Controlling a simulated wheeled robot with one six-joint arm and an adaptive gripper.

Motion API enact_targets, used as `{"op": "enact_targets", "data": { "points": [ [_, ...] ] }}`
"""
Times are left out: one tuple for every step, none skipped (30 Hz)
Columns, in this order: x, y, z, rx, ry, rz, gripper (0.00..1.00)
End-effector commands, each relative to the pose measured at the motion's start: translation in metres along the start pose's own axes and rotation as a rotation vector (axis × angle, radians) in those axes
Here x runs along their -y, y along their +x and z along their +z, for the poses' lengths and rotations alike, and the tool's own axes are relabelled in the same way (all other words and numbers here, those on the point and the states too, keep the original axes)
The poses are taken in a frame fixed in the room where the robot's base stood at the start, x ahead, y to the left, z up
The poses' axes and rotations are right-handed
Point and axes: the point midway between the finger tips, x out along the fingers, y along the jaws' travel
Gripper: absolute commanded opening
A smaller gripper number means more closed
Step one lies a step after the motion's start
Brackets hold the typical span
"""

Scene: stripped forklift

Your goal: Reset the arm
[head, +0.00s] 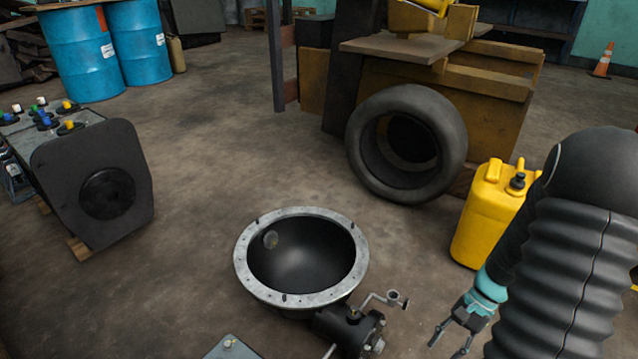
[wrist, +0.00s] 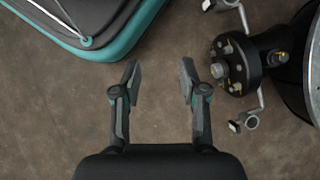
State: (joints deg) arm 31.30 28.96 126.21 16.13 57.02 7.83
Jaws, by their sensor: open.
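My gripper (head: 450,340) hangs at the lower right of the head view, below my dark ribbed arm, with its fingers pointing down and to the left. In the wrist view my gripper (wrist: 158,80) shows both fingers apart with bare floor between them. It is open and holds nothing. It is to the right of the black flanged valve (head: 352,328), apart from it.
A round bowl with a metal rim (head: 300,294) stands left of my gripper. A yellow canister (head: 487,215) and a tire (head: 407,143) stand behind. A grey machine (head: 95,185) and blue barrels (head: 82,55) are at left. The middle floor is clear.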

Motion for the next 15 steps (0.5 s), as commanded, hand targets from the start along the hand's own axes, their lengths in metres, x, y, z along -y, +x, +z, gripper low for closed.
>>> {"op": "enact_targets", "data": {
  "points": [
    [0.003,-0.014,0.011,-0.042,-0.047,0.014,0.43],
    [0.004,-0.02,0.017,-0.064,-0.077,0.024,0.43],
    [0.005,-0.029,0.024,-0.095,-0.113,0.036,0.43],
    [0.007,-0.034,0.03,-0.117,-0.14,0.045,0.43],
    [0.007,-0.04,0.035,-0.14,-0.168,0.055,0.43],
    [0.009,-0.048,0.043,-0.17,-0.202,0.066,0.43],
    [0.01,-0.054,0.049,-0.192,-0.228,0.075,0.43],
    [0.011,-0.059,0.055,-0.213,-0.254,0.084,0.43],
    [0.012,-0.066,0.062,-0.243,-0.287,0.094,0.43],
    [0.013,-0.072,0.069,-0.266,-0.312,0.103,0.43],
    [0.014,-0.077,0.075,-0.288,-0.336,0.111,0.43],
    [0.015,-0.084,0.083,-0.317,-0.367,0.12,0.43],
    [0.016,-0.088,0.089,-0.339,-0.391,0.128,0.43],
    [0.017,-0.093,0.095,-0.361,-0.413,0.135,0.43],
    [0.018,-0.099,0.103,-0.39,-0.442,0.143,0.43]
  ]
}}
